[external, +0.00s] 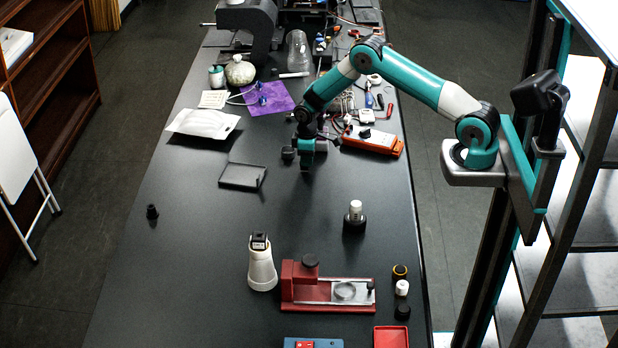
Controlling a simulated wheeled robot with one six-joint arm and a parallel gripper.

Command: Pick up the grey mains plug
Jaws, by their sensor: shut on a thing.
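My gripper (306,164) points down over the middle of the black table, beside the orange-and-white power strip and right of a shallow dark tray (242,177). Its jaws are shut on a small dark thing, taken to be the grey mains plug. The plug is mostly hidden by the jaws and too small to make out clearly. I cannot tell whether it still touches the table.
The power strip (372,140) lies right of my gripper, with tools and cables behind it. A white bag (203,123) and purple cloth (266,98) lie left and behind. Nearer stand a white-topped black jar (354,217), a white grinder (261,268) and a red fixture (302,284). The table between is mostly clear.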

